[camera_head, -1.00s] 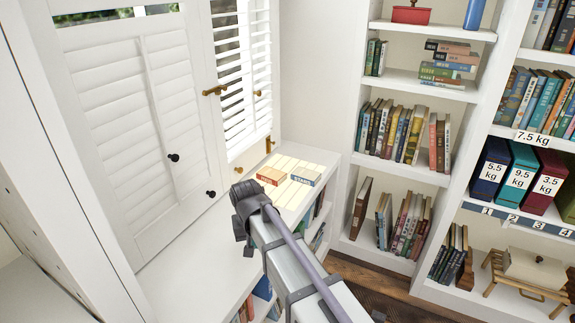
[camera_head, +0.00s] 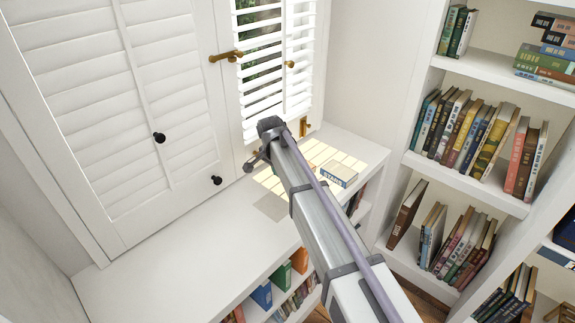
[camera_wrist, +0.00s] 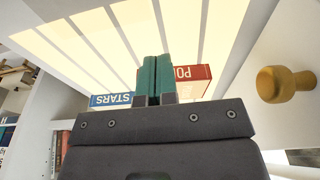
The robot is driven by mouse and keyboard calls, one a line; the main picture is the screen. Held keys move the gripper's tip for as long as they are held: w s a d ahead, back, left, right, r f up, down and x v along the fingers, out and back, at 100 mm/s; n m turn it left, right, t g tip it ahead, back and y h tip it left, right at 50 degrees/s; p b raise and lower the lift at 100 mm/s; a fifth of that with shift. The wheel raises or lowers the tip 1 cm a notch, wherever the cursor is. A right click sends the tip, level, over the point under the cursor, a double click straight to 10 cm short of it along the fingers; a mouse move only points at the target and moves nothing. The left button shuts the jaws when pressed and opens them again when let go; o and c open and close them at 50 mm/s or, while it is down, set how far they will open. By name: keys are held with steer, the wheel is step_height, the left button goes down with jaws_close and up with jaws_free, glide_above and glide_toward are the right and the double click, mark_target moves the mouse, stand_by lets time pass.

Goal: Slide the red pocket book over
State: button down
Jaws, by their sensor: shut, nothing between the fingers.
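The red pocket book (camera_wrist: 196,78) lies on the white ledge in sunlight, its spine lettering partly showing as "PO". My gripper (camera_wrist: 156,60) is shut and empty, its teal fingers in front of the red book's left part in the wrist view. I cannot tell whether they touch it. A blue book marked STARS (camera_wrist: 112,101) lies to the left of the fingers. In the head view the blue book (camera_head: 339,174) is clear, but my arm hides most of the red book (camera_head: 310,165).
The white ledge (camera_head: 170,275) runs below the shuttered window (camera_head: 275,60) and is bare at left. A brass knob (camera_wrist: 284,84) is close on the right in the wrist view. Bookshelves (camera_head: 470,180) stand at right. Books fill the shelves below the ledge.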

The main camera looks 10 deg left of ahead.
steer(key=w+d, duration=0.2)
steer(key=w, duration=0.1)
steer(key=w+d, duration=0.2)
steer(key=w, duration=0.1)
steer(key=w+d, duration=0.2)
steer(key=w, duration=0.1)
steer(key=shift+d, duration=0.1)
steer(key=shift+s+f+b, duration=0.1)
steer(key=shift+f+b, duration=0.65)
steer(key=shift+s+d, duration=0.1)
steer(key=shift+s, duration=0.15)
